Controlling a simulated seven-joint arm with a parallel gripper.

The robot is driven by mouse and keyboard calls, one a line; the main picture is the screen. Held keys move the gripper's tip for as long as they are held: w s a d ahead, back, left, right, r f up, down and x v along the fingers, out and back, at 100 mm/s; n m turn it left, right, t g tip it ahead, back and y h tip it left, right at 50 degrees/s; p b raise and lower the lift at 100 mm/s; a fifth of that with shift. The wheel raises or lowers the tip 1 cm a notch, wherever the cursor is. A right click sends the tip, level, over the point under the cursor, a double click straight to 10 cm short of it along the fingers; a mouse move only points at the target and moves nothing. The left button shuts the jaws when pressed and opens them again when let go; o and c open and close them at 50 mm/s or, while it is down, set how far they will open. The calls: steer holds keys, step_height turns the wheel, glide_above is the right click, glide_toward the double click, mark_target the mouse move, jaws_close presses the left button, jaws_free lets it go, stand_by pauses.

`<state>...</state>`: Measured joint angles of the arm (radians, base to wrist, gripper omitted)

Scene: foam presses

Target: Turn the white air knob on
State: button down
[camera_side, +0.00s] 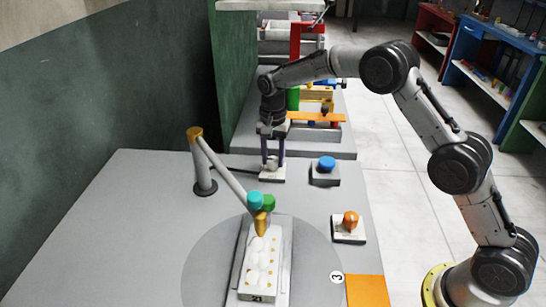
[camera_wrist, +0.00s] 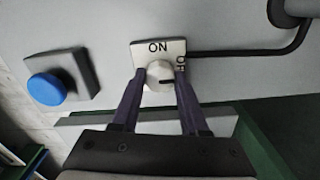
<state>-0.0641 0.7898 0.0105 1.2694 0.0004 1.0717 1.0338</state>
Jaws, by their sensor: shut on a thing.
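The white air knob (camera_wrist: 157,71) sits on a white plate (camera_wrist: 141,48) marked ON at the top and OFF at the right in the wrist view. The dark line on the knob points right, to the OFF side. My gripper (camera_wrist: 160,76) has its two purple fingers on either side of the knob, shut on it. In the side view, my gripper (camera_side: 272,155) reaches straight down onto the knob (camera_side: 272,164) at the far end of the grey table. The fingers partly hide the knob's sides.
A blue button (camera_side: 327,163) on a dark box stands right of the knob. An orange knob (camera_side: 350,221) is nearer. A jointed nozzle arm (camera_side: 222,165) reaches over a white mould (camera_side: 262,265) on a round plate. A black cable (camera_wrist: 240,53) runs from the knob plate.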

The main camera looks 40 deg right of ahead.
steer(key=shift+n, duration=0.4)
steer(key=n, duration=0.3)
steer(key=shift+r+n, duration=0.1)
steer(key=shift+n, duration=0.3)
steer(key=n, duration=0.4)
steer(key=shift+n, duration=0.3)
steer(key=n, duration=0.8)
steer(key=shift+w+n, duration=0.1)
steer(key=shift+n, duration=0.4)
steer(key=shift+c, duration=2.1)
jaws_free()
